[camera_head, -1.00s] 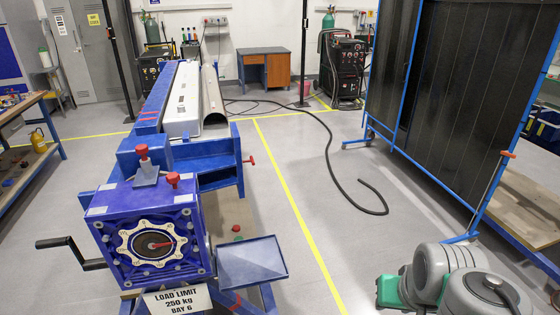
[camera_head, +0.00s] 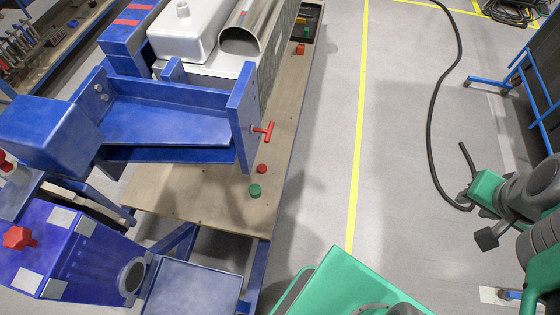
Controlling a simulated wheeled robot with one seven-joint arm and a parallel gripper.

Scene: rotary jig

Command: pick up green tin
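A small round green tin (camera_head: 254,191) stands on the tan wooden lower shelf (camera_head: 190,196), near its right-hand edge. It is below and in front of the blue metal bracket with the red T-handle. Green and grey parts of my arm show at the right and bottom edges, well to the right of the tin. I cannot make out my gripper's fingers in the head view.
The blue bracket (camera_head: 243,118) and its red T-handle (camera_head: 265,131) overhang the shelf behind the tin. A blue tray (camera_head: 192,290) stands out below it. A red block (camera_head: 300,49) lies farther back. Floor is clear right of the shelf, up to a black hose (camera_head: 432,110).

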